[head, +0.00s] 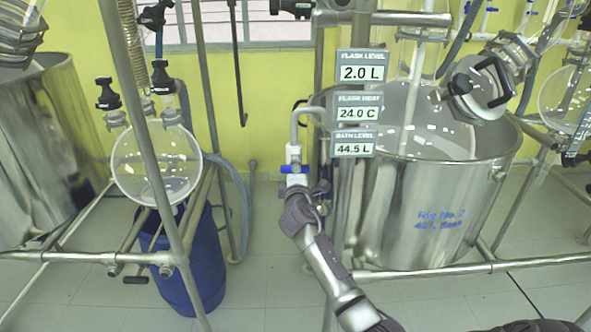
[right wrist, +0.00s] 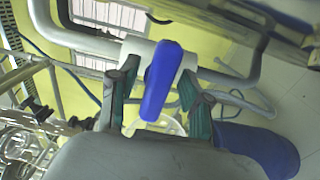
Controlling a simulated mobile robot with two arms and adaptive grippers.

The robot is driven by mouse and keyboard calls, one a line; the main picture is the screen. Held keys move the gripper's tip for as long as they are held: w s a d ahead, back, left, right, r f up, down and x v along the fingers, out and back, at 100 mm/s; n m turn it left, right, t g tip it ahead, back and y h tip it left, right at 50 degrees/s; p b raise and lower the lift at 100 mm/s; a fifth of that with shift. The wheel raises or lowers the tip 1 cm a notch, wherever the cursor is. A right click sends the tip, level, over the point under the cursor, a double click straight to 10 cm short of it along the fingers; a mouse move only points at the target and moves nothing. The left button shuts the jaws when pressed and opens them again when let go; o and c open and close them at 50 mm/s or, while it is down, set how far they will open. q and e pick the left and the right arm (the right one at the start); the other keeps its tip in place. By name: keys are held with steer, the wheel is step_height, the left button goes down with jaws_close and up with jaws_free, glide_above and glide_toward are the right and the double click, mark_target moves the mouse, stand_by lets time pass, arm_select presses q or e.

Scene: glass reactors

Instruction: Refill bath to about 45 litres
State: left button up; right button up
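A steel bath (head: 440,200) stands right of centre with blue handwriting on its wall. A label reading bath level 44.5 L (head: 355,144) hangs at its left. A pipe with a white valve and blue lever (head: 294,169) rises at the bath's left side, and its upper end bends toward the bath rim. My right gripper (head: 303,195) is at this valve. In the right wrist view, the fingers of my right gripper (right wrist: 158,95) are apart, one on each side of the blue lever (right wrist: 160,82), with gaps showing. Water flow cannot be made out. My left gripper is not in view.
Other labels read flask level 2.0 L (head: 362,73) and flask heat 24.0 C (head: 358,106). A round glass flask (head: 157,165) hangs in a steel frame above a blue drum (head: 190,265) at left. Another steel vessel (head: 35,150) stands at far left.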

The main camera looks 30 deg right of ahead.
steer(key=v, duration=1.2)
steer(key=shift+d, duration=0.1)
steer(key=s+a+f+g+y, duration=0.1)
steer(key=a+f+g+y, duration=0.1)
steer(key=f, duration=1)
steer(key=s+a+f+g+y, duration=0.1)
steer(key=a+f+y, duration=0.2)
steer(key=f, duration=0.9)
steer(key=s+a+f+m+g+y, duration=0.1)
steer(key=s+a+f+g, duration=0.1)
steer(key=s+f, duration=0.45)
steer(key=s+a+f+m+g+y, duration=0.1)
steer(key=s+a+f+g, duration=0.15)
steer(key=f, duration=0.75)
steer(key=s+a+f+m+g+y, duration=0.1)
steer(key=s+f+m+g, duration=0.1)
steer(key=s+f, duration=0.7)
steer(key=s+a+f+m+g+y, duration=0.1)
steer(key=s+a+f+m, duration=0.1)
steer(key=s+f, duration=0.65)
steer(key=s+f+m+g, duration=0.1)
steer(key=s+g, duration=0.1)
steer(key=s, duration=0.9)
steer(key=s+f+m+g, duration=0.1)
steer(key=s+f+m, duration=0.1)
steer(key=s, duration=0.9)
steer(key=shift+s+a+f+g+y, duration=0.3)
steer(key=shift+s+a+g, duration=0.1)
steer(key=shift+a, duration=0.1)
